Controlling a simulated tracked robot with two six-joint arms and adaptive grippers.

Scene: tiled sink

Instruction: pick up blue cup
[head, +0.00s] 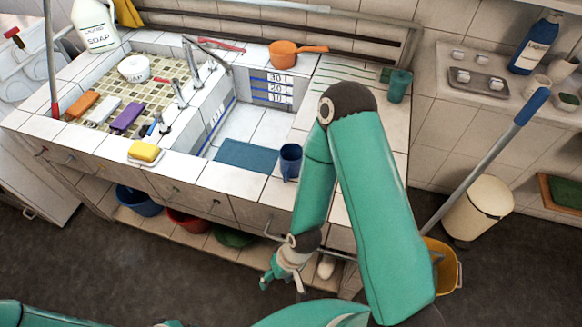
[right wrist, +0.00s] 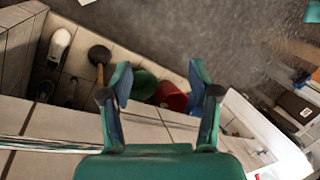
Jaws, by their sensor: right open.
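The blue cup (head: 290,161) stands upright on the tiled counter's front edge, just right of a dark teal mat (head: 247,157). My right upper arm links pass close to its right side in the head view. My right gripper (head: 282,284) hangs below and in front of the counter, well under the cup and apart from it. In the right wrist view the right gripper (right wrist: 161,76) is open, with nothing between its fingers. The cup does not show in that view. My left gripper is out of the picture.
A yellow sponge (head: 145,151) lies left of the mat. An orange pan (head: 296,54) and a green cup (head: 399,85) stand farther back. Under the counter, a shelf holds a green bowl (right wrist: 144,84) and a red bowl (right wrist: 171,97). A blue-handled mop (head: 482,165) leans at right.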

